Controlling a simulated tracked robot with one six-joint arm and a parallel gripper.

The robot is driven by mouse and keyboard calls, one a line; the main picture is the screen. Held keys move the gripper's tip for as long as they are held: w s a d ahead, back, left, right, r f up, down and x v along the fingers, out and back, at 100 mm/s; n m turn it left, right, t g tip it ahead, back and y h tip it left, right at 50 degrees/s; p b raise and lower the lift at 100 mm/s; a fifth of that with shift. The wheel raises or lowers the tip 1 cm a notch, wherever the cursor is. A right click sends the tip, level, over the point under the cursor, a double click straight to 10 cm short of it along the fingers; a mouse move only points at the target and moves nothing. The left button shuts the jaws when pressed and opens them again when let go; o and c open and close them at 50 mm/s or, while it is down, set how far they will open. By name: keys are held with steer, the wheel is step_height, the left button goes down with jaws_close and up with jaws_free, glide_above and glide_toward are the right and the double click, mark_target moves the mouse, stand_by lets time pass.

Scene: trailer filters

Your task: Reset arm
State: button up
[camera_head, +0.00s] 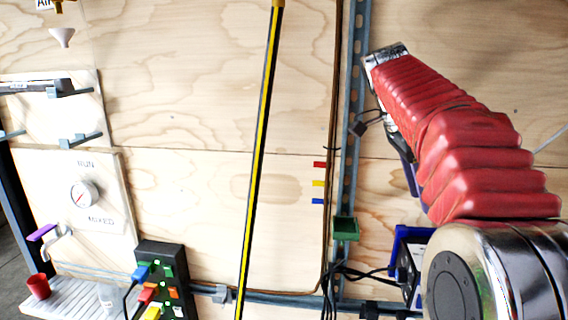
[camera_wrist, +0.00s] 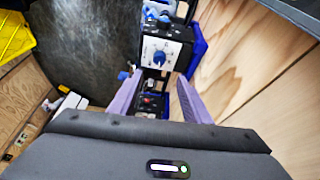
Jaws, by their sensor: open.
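My arm, in a ribbed red sleeve, fills the right side of the head view and reaches up along the plywood wall. My gripper (camera_wrist: 161,76) shows in the wrist view as two purple fingers spread apart, with nothing visibly held between them. In the head view a purple part of my gripper (camera_head: 411,176) shows beside the sleeve; the rest is hidden behind the arm. Beyond the fingers in the wrist view is a black box with a white face and blue knob (camera_wrist: 159,57), beside a blue holder (camera_wrist: 198,48).
The blue holder (camera_head: 399,240) is low at right by black cables. A yellow-black pole (camera_head: 259,150) stands mid-wall. A grey perforated rail (camera_head: 353,100) runs vertically. At left are a gauge (camera_head: 84,194), a black box with coloured plugs (camera_head: 163,262) and a red cup (camera_head: 38,286).

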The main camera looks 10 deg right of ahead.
steer(key=a+f+n+t+y, duration=0.25)
steer(key=a+f+n, duration=0.25)
steer(key=f+n, duration=0.6)
steer(key=s+a+f+n+t, duration=0.1)
steer(key=s+a+f+n, duration=0.2)
steer(key=s, duration=0.3)
steer(key=s+a+f+n+t+y, duration=0.1)
steer(key=s+a+f+n, duration=0.2)
steer(key=s+a, duration=0.2)
steer(key=s+a+f+n+t+y, duration=0.1)
steer(key=s+a+f+n+t, duration=0.1)
steer(key=s+a, duration=0.3)
steer(key=s+f+n, duration=0.1)
steer(key=s, duration=0.2)
steer(key=shift+s+f, duration=0.2)
steer(key=shift+f, duration=0.2)
steer(key=shift+c, duration=0.2)
